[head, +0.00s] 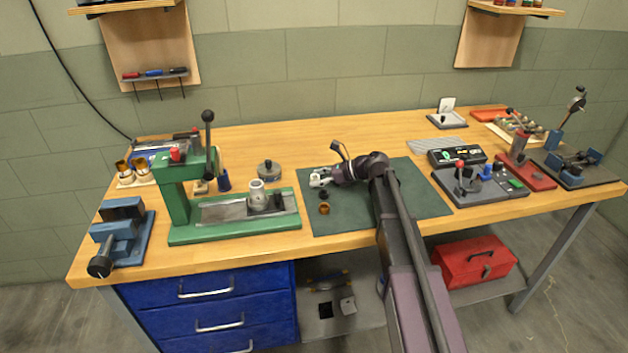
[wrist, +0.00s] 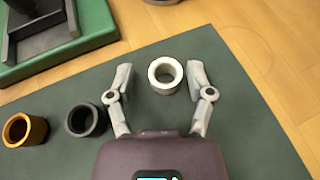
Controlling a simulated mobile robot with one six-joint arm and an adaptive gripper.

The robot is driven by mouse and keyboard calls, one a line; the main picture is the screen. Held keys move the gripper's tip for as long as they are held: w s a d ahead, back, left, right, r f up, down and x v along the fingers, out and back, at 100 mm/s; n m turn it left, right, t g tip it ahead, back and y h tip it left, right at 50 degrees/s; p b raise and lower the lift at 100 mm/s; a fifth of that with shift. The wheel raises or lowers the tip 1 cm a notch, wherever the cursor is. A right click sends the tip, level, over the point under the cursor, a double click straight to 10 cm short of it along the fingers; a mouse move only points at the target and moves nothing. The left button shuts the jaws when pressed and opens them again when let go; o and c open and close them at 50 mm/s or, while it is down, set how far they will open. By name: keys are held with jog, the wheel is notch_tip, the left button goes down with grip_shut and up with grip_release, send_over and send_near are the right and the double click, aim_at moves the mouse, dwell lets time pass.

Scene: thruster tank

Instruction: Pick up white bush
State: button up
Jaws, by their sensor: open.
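The white bush (wrist: 165,90) is a short pale ring standing on the green mat (wrist: 235,140), its hole facing up in the wrist view. My gripper (wrist: 161,76) is open, with one finger on each side of the bush and a visible gap on both sides. Nothing is held. In the head view my gripper (head: 318,180) is low over the left part of the mat (head: 420,190). There I cannot tell the bush from the pale fingers.
A black bush (wrist: 86,120) and a bronze bush (wrist: 25,129) stand left of my gripper. A green press (head: 180,205) with a grey cylinder (head: 258,200) is left of the mat. A lever box (head: 480,188) stands to the right. The mat's right part is clear.

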jog(key=c, duration=0.7)
jog(key=shift+r, duration=0.1)
notch_tip(320, 180, up, 4)
jog(key=p, duration=0.3)
jog(key=shift+f+p, duration=0.25)
jog(key=shift+p, duration=0.1)
jog(key=s+d, duration=0.1)
jog(key=s, duration=0.4)
jog(key=s+d+r+p, duration=0.1)
jog(key=s, duration=0.4)
jog(key=s+d, duration=0.1)
jog(key=s, duration=0.4)
jog(key=shift+s+d+r, duration=0.15)
jog(key=shift+s, duration=0.2)
